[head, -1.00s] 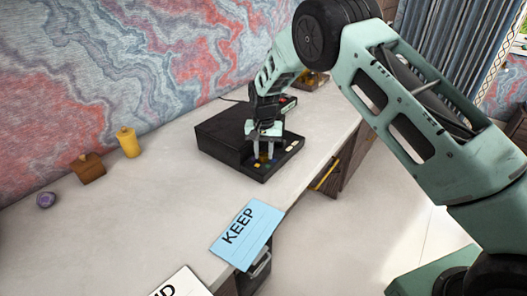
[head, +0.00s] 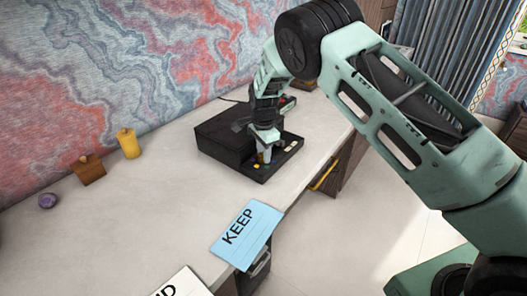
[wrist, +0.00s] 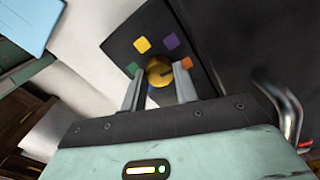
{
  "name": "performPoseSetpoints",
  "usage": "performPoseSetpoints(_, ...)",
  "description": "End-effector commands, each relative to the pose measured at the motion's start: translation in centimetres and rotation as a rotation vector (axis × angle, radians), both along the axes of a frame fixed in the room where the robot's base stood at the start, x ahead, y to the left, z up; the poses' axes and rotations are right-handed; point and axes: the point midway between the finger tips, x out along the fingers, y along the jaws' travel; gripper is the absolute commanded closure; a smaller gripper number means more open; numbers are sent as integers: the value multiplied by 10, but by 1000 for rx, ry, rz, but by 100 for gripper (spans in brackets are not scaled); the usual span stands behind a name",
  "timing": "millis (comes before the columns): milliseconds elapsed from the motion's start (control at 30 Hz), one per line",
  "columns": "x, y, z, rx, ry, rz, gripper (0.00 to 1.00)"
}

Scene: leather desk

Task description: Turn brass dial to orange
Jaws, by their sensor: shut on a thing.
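A blue square (wrist: 150,88) shows partly below. My gripper (wrist: 160,76) is shut on the dial, one finger on each side. In the head view my gripper (head: 264,152) points down onto the front panel of the black device (head: 222,138). I cannot tell which square the dial's mark points to.
A blue KEEP card (head: 246,236) lies at the desk's front edge, with a white card (head: 182,284) beside it. A yellow cylinder (head: 128,143), a brown block (head: 88,169) and a purple stone (head: 47,201) stand at left. The mid-left desk is clear.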

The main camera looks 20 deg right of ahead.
Motion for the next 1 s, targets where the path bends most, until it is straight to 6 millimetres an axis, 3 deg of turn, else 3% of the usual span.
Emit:
performPoseSetpoints(500,1,0,2,0,-5,-343,93)
performPoseSetpoints(1000,0,0,2,1,-5,-410,93)
